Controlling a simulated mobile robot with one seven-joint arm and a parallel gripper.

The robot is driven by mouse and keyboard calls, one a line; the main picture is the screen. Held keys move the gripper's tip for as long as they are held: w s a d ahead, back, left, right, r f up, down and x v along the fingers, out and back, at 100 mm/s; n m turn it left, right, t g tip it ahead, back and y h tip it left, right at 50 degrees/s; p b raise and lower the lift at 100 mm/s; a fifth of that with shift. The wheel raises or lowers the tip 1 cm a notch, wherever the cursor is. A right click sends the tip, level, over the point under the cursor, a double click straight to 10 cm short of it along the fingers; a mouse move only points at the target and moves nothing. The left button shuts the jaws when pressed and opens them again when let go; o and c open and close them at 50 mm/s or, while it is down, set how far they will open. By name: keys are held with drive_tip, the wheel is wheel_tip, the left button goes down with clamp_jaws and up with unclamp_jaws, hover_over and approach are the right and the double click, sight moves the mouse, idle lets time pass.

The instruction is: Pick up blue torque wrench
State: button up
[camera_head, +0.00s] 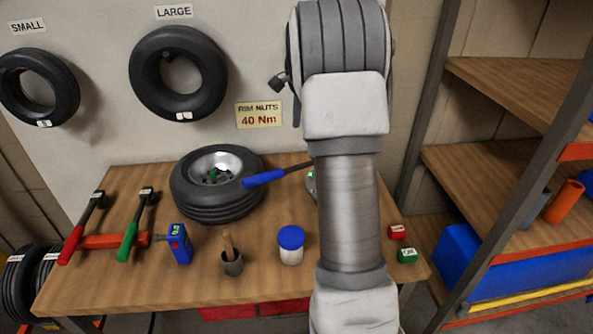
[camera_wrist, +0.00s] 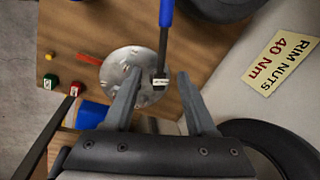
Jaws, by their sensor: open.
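The blue torque wrench shows its blue handle (camera_head: 263,178) and part of its dark shaft in the head view, beside the tire on the table; its head is hidden behind my arm. In the wrist view the blue torque wrench (camera_wrist: 163,50) runs down from the top edge, its labelled head appearing over a silver disc (camera_wrist: 128,62). My gripper (camera_wrist: 156,76) is open, with the wrench's head end appearing between its two fingertips. I cannot tell how far above it the fingers are. In the head view my gripper is hidden behind my arm.
A tire with a rim (camera_head: 205,208) stands close to the blue handle. A shelf (camera_head: 500,165) stands right.

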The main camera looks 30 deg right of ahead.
hover_over(296, 167)
drive_tip(key=s, duration=0.1)
wheel_tip(296, 167, down, 10)
drive_tip(key=shift+f, duration=0.1)
drive_tip(key=shift+w+d+f+p, duration=0.1)
drive_tip(key=shift+w+f, duration=0.15)
drive_tip(key=shift+f, duration=0.75)
drive_tip(key=shift+w+d+f+p, duration=0.1)
drive_tip(key=shift+w+f, duration=0.15)
drive_tip(key=shift+f, duration=0.7)
drive_tip(key=shift+w+f+p, duration=0.1)
drive_tip(key=shift+w+f, duration=0.15)
drive_tip(key=shift+f, duration=0.75)
clamp_jaws()
drive_tip(key=shift+r, duration=0.1)
